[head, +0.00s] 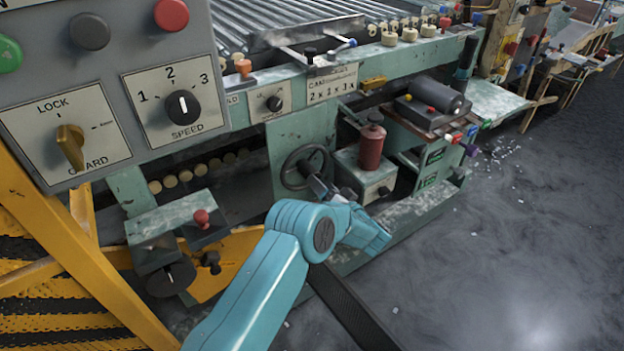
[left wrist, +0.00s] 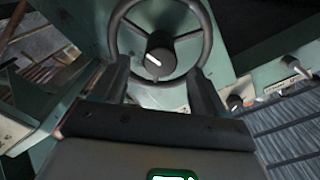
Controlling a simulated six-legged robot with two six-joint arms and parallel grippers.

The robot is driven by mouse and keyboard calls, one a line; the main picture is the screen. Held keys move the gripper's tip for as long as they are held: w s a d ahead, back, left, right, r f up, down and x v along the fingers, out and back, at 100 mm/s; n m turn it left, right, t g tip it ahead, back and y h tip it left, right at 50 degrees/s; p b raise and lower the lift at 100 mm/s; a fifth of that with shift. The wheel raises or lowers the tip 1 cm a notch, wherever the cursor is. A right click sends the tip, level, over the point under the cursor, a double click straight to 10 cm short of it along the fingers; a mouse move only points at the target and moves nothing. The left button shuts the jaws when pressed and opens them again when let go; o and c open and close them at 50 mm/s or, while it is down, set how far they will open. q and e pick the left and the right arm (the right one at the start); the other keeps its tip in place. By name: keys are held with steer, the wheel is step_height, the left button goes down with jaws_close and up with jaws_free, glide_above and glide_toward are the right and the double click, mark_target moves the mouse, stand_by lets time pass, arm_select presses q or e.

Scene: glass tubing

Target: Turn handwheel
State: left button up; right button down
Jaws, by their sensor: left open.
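The dark round handwheel (head: 289,160) is on the lower front of the green machine. In the left wrist view, its rim (left wrist: 208,32) surrounds a black hub knob (left wrist: 158,55) with a white mark. My left gripper (head: 319,184) is in front of the wheel's lower right part and partly covers it. In the left wrist view, my left gripper (left wrist: 158,70) is open, with one finger at each side of the lower rim. I cannot tell whether the fingers touch the rim. My right gripper is not in view.
A red cylinder (head: 371,147) on a green box stands right of the wheel. A grey control panel (head: 100,65) with knobs and a yellow frame (head: 75,255) are at the left. A small box with a red knob (head: 201,217) juts out. Open floor (head: 530,240) lies right.

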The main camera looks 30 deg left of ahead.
mark_target(307, 170)
arm_select(q)
steer(key=x, duration=0.5)
steer(key=shift+a+b, duration=0.25)
steer(key=shift+b, duration=0.15)
